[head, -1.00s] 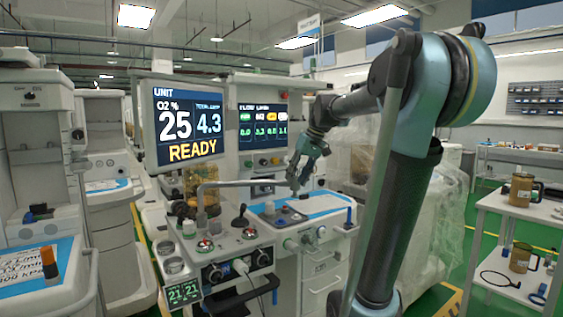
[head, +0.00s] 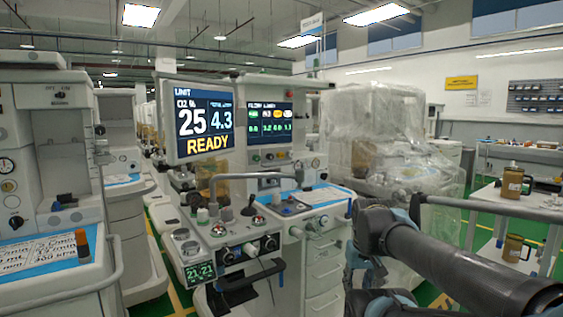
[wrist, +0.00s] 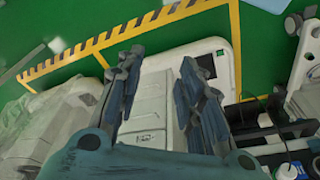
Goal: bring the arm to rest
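My arm (head: 455,262) is folded low at the lower right of the head view, in front of the carts. It stands apart from the central anaesthesia cart (head: 325,272). My gripper is at most partly visible in the head view, behind my own links. In the wrist view my gripper (wrist: 160,75) has its two blue-grey fingers spread apart with nothing between them. Beyond the fingers lies a white cart with drawer fronts (wrist: 150,100), seen from above and tilted in the picture.
The central cart carries a monitor (head: 204,122) reading READY. Another cart (head: 55,255) stands at left. A plastic-wrapped unit (head: 385,140) stands behind my arm, and a shelf with brown jugs (head: 512,183) at right. Green floor (wrist: 265,45) with yellow-black striped tape (wrist: 130,37) shows in the wrist view.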

